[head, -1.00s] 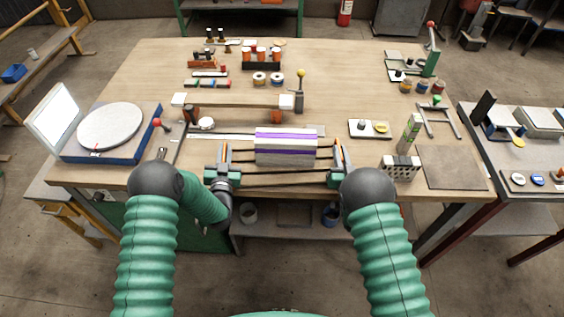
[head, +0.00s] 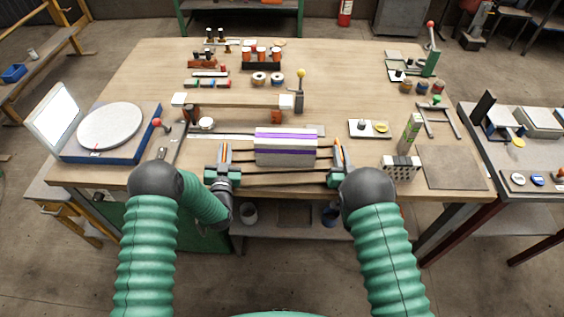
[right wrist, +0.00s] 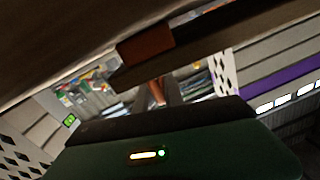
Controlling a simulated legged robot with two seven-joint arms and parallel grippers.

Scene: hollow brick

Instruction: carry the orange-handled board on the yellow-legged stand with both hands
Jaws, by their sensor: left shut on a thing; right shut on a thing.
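My left gripper (head: 224,168) is shut at the left end of the board, on an upright orange handle (head: 226,154). My right gripper (head: 336,168) is shut on the orange handle (head: 338,152) at the right end. Between them, dark edges of the board (head: 280,184) run across near the bench's front edge. A grey and white block with purple stripes (head: 286,147) stands at the board, between the handles. The striped block also shows at the right of the right wrist view (right wrist: 272,88). I cannot make out the stand's yellow legs.
A wooden bar with pale ends (head: 235,101) lies behind the block. A blue-based round plate (head: 110,125) is at left. A perforated block (head: 400,168) and a grey mat (head: 450,167) are at right. The bench has bare wood (head: 345,75) behind.

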